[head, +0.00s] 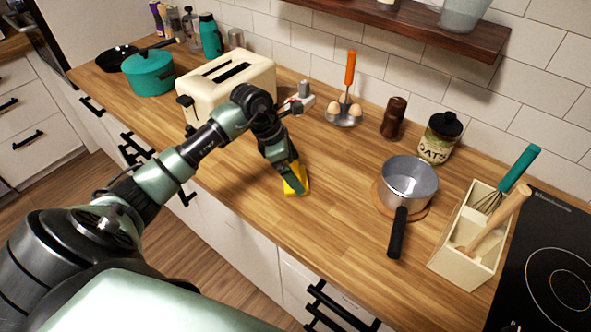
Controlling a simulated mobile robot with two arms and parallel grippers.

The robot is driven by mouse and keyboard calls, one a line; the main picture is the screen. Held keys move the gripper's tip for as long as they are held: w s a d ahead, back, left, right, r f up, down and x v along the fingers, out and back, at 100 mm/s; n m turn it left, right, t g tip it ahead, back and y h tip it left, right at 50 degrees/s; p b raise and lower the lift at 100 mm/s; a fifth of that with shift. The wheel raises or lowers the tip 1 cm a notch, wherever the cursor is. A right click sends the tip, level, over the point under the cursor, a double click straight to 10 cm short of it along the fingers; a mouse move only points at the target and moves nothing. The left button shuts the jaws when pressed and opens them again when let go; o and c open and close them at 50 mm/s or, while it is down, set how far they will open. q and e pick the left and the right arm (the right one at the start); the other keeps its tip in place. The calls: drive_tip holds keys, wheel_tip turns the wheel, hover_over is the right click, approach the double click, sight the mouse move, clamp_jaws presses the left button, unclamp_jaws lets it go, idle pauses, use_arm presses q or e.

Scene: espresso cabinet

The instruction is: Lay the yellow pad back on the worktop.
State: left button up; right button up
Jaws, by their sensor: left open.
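The yellow pad (296,180) lies on the wooden worktop (335,205), near the middle of the head view. My left gripper (293,184) reaches down over it from the left and hides part of it. The jaws are open at the pad; whether they touch it cannot be told. My right gripper is not in view.
A cream toaster (228,85) stands behind my left arm. A saucepan (408,184) on a round board is to the right, its handle toward the front. A utensil box (470,240) and black hob (548,265) are further right. Worktop between pad and saucepan is clear.

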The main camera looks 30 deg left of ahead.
use_arm(q)
drive_tip(key=b+v, duration=0.2)
drive_tip(key=v, duration=0.9)
drive_tip(key=shift+s, duration=0.15)
